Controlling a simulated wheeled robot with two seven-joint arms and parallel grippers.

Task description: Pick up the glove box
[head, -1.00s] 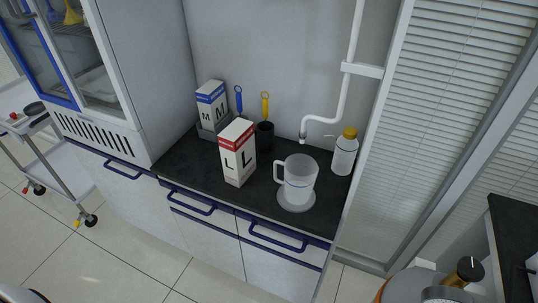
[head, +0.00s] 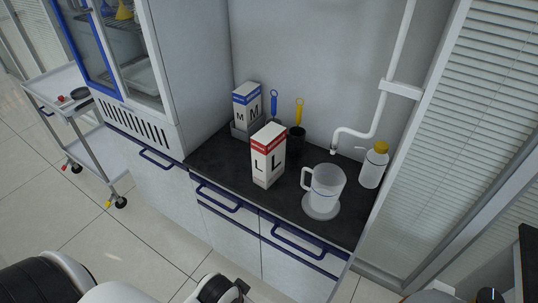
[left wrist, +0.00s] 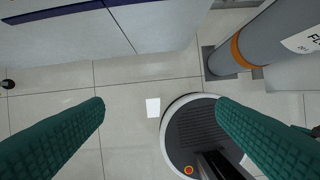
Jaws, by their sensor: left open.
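Two glove boxes stand upright on the dark counter in the head view. The white box with a red top and a letter L (head: 268,156) is in front. The white box with a blue top and a letter M (head: 247,108) stands behind it to the left, in a grey holder. In the left wrist view my left gripper (left wrist: 160,103) is open and empty, its green fingers wide apart above the floor. My left arm shows at the bottom of the head view, well short of the counter. My right gripper cannot be made out.
Right of the L box are a clear jug (head: 325,187), a bottle with a yellow cap (head: 373,166) and a black cup (head: 296,143) with tools. Blue drawer handles (head: 297,242) stick out below. A grey cylinder (left wrist: 265,45) stands on the floor. The counter's front left (head: 222,165) is clear.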

